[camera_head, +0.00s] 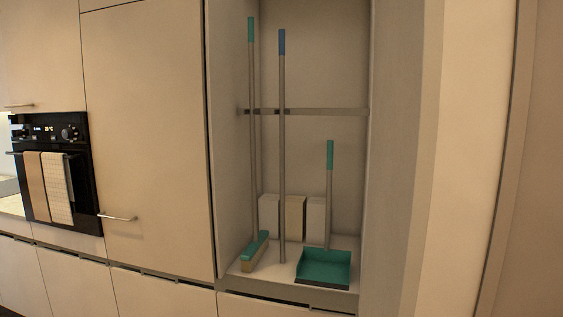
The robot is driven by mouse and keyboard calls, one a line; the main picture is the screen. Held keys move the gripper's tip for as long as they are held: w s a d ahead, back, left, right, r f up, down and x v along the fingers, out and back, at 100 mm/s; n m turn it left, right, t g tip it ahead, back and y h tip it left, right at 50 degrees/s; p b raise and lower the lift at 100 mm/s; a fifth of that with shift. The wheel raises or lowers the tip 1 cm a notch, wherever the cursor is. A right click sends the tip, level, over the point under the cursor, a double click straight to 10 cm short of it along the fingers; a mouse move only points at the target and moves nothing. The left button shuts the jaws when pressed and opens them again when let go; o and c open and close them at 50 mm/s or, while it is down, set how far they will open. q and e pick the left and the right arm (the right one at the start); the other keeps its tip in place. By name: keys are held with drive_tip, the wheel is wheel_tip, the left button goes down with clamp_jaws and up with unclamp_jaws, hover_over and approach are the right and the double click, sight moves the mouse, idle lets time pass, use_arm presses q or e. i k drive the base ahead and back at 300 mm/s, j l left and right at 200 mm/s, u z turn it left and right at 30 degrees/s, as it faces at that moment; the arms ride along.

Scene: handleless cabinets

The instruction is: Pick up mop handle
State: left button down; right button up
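A long grey pole with a blue grip (282,150) stands nearly upright in the open cabinet niche, against a horizontal rail; it looks like the mop handle. No mop head shows at its lower end, which rests near the niche floor. To its left stands a broom (254,140) with a teal grip and a teal-topped brush. To its right a teal dustpan (324,267) with a shorter upright handle sits on the niche floor. Neither of my grippers is in view.
The rail (330,111) crosses the niche behind the poles. Several pale boxes (294,217) stand at the back. A tall closed cabinet door (145,120) and an oven (52,172) with hanging towels are on the left. A pale wall panel (400,150) bounds the niche on the right.

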sight(280, 33)
drive_tip(key=u, duration=0.5)
drive_tip(key=l+u, duration=0.15)
drive_tip(key=u, duration=0.35)
drive_tip(key=l+u, duration=0.1)
drive_tip(key=u, duration=0.4)
drive_tip(key=l+u, duration=0.1)
drive_tip(key=u, duration=0.9)
drive_tip(key=l+u, duration=0.15)
drive_tip(key=u, duration=0.35)
drive_tip(key=k+u, duration=0.1)
drive_tip(key=u, duration=0.4)
drive_tip(key=z, duration=3.55)
drive_tip(key=i+j+z, duration=0.4)
drive_tip(key=j+z, duration=0.2)
drive_tip(key=i+j+z, duration=0.3)
drive_tip(key=j+z, duration=0.3)
drive_tip(key=i+j+z, duration=0.1)
drive_tip(key=j+z, duration=0.2)
drive_tip(key=j, duration=0.15)
